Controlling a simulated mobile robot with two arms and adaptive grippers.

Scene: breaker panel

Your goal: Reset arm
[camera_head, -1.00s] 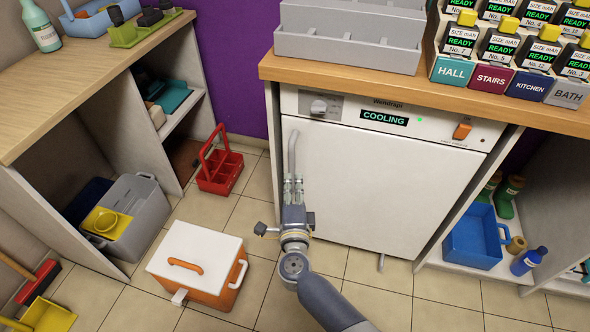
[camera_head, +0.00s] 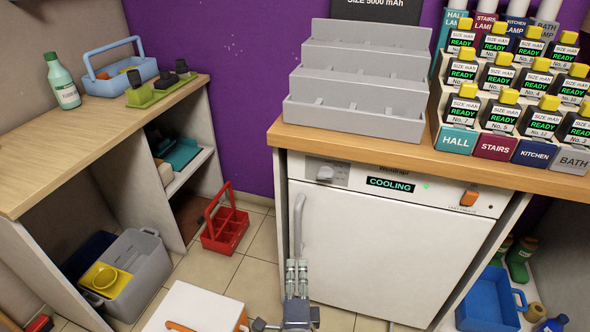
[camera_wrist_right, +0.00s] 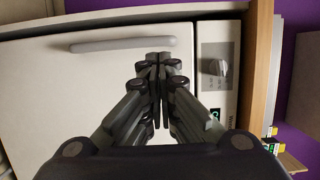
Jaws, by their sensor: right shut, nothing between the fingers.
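My right gripper (camera_head: 297,268) is shut and empty in front of the white appliance door (camera_head: 375,260), just below the vertical door handle (camera_head: 298,225). In the right wrist view the closed fingers (camera_wrist_right: 157,62) meet near the middle, and the handle (camera_wrist_right: 124,45) lies beyond them. I cannot tell exactly how far the fingertips are from the door. The door looks closed, and the display (camera_head: 390,185) above it reads COOLING. My left gripper is not in view.
The counter holds a grey stepped rack (camera_head: 352,120) and several battery units (camera_head: 500,120). A white-lidded orange box (camera_head: 195,308) and a red caddy (camera_head: 226,230) stand on the floor at left. A wooden-topped bench (camera_head: 100,130) lies left. A blue bin (camera_head: 488,300) is low right.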

